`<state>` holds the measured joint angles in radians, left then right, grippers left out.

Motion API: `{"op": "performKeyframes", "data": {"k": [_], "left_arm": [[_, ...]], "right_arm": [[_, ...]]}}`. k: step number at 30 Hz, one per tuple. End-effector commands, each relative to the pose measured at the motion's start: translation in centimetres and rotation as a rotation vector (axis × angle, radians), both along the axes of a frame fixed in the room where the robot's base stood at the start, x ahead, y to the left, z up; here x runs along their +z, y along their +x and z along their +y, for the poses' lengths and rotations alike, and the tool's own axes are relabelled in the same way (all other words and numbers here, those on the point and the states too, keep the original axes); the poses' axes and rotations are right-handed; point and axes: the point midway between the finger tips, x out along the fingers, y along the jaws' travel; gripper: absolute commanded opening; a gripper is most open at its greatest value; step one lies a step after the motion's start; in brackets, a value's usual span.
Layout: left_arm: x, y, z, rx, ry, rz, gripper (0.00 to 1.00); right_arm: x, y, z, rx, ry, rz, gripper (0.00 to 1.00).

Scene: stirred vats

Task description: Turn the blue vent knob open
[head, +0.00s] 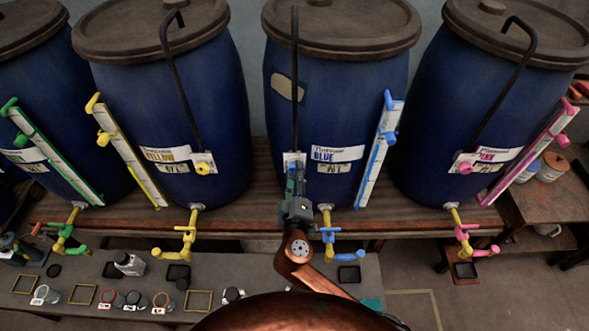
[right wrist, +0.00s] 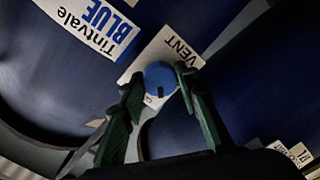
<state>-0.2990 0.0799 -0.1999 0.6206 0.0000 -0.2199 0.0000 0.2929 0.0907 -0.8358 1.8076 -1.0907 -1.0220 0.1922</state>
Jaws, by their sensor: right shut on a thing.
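The blue vat (head: 335,105) stands in the middle of the head view with its label reading BLUE. Its white vent plate (head: 291,157) is partly covered by my right gripper (head: 294,178), which hides the knob there. In the right wrist view the round blue vent knob (right wrist: 160,77) sits on the plate marked VENT (right wrist: 180,45). A dark mark shows on the knob. My right gripper is shut on the knob, a finger on each side. A dark shape at the far left edge looks like my left gripper (head: 18,246); its fingers are unclear.
The blue sight gauge (head: 380,145) and blue tap (head: 329,236) are right of my right gripper. A black pipe (head: 295,80) rises above the vent plate. Yellow (head: 165,110) and pink (head: 480,100) vats stand either side. A low bench (head: 225,285) holds jars and frames.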

Motion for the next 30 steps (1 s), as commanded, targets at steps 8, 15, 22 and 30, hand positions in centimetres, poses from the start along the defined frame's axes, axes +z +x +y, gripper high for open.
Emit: {"op": "performKeyframes", "data": {"k": [8, 15, 22, 30], "left_arm": [[3.0, 0.3, 0.0, 0.000, 0.000, -0.005, 0.56], [4.9, 0.5, 0.0, 0.000, 0.000, -0.009, 0.56], [6.4, 0.6, 0.0, 0.000, 0.001, -0.011, 0.56], [7.3, 0.7, 0.0, 0.000, 0.000, -0.012, 0.56]], "right_arm": [[0.4, 0.0, 0.1, 0.002, -0.263, 0.000, 0.05], [0.3, 0.0, 0.1, 0.003, -0.483, 0.000, 0.05], [0.2, 0.0, 0.1, 0.002, -0.653, -0.001, 0.05], [0.1, 0.0, 0.1, 0.003, -0.776, -0.001, 0.05]]}}
